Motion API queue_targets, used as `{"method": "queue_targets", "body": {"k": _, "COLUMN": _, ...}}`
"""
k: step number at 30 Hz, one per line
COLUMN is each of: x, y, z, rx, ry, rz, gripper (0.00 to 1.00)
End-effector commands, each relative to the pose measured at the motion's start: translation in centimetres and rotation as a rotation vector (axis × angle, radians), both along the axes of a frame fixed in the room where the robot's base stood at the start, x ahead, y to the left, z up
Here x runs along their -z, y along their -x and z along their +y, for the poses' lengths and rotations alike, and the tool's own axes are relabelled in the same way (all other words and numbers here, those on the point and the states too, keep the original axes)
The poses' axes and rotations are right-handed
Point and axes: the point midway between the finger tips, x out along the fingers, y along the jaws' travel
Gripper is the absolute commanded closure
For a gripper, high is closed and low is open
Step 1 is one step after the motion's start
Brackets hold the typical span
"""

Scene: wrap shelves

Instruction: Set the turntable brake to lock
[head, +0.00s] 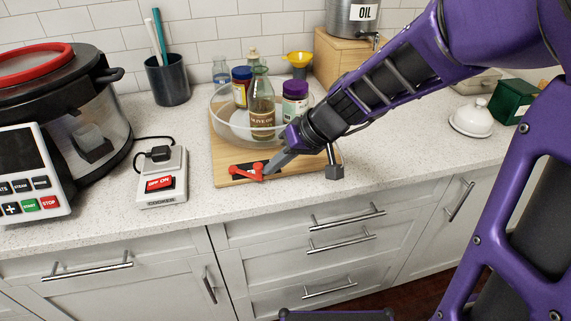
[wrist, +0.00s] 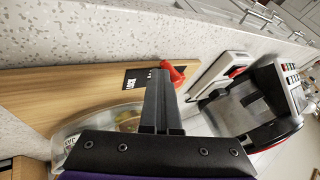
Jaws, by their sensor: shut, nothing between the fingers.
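The turntable is a clear round tray (head: 216,112) on a wooden board (head: 226,172), holding bottles and jars. At the board's front edge is the red brake lever (head: 250,172) on a black label plate. The lever also shows in the wrist view (wrist: 176,74), just beyond my fingertips, beside the label (wrist: 136,80) that reads LOCK. My gripper (head: 274,170) is shut with nothing in it, right beside the lever on its right. I cannot tell if the fingers touch it. Part of the plate is hidden by my gripper.
A cooker switch (head: 162,184) stands left of the board, and a large pressure cooker (head: 95,115) farther left. A dark cup with utensils (head: 168,82) is behind. A white butter dish (head: 471,120) and green box (head: 512,100) are at the right. The counter between board and switch is clear.

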Motion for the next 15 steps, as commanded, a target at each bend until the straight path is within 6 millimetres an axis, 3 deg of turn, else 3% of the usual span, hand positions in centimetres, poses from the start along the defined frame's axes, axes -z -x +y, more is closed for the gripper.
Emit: {"method": "queue_targets", "body": {"k": 15, "x": 0.0, "y": 0.9, "z": -0.6, "rx": -0.002, "ry": 0.0, "rz": 0.001, "gripper": 1.0}}
